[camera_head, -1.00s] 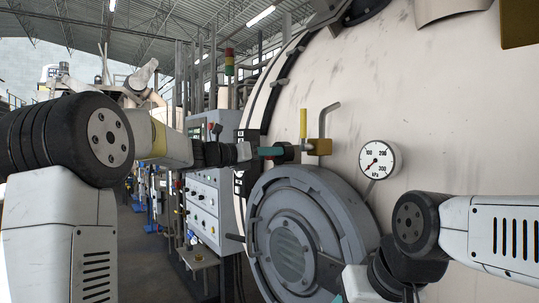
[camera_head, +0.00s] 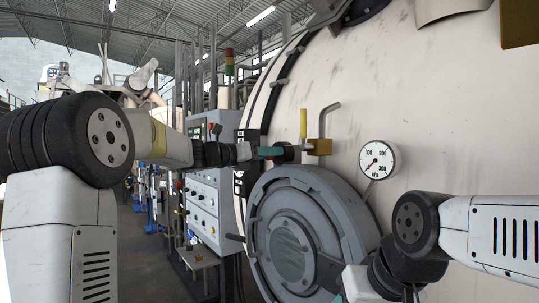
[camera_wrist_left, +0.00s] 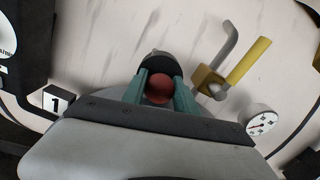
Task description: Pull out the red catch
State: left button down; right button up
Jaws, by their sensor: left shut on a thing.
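The red catch (camera_wrist_left: 158,88) shows in the left wrist view as a round red knob in front of a dark round mount on the pale vessel wall. The green fingers of my left gripper (camera_wrist_left: 157,92) are on both sides of it, shut on it. In the head view this gripper (camera_head: 270,152) reaches the dark fitting at the vessel's left side, and the red knob is hardly visible there. My right arm comes in from the right; only a bit of its gripper shows at the bottom edge.
A valve with a yellow handle (camera_head: 303,123) and a bent grey pipe (camera_head: 323,119) stand close to the right of my left gripper. A pressure gauge (camera_head: 376,160) and a big round grey hatch (camera_head: 300,225) are on the vessel. A control cabinet (camera_head: 203,200) stands behind.

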pick_arm(q)
jog(key=shift+a, duration=0.1)
jog(key=shift+v, duration=1.2)
jog(key=c, duration=0.9)
grip_release()
jog(key=shift+s+a, duration=0.1)
jog(key=shift+a, duration=0.05)
jog(key=shift+c, duration=0.2)
jog(key=v, duration=0.7)
jog(key=shift+s+a, duration=0.25)
jog(key=shift+a, duration=0.05)
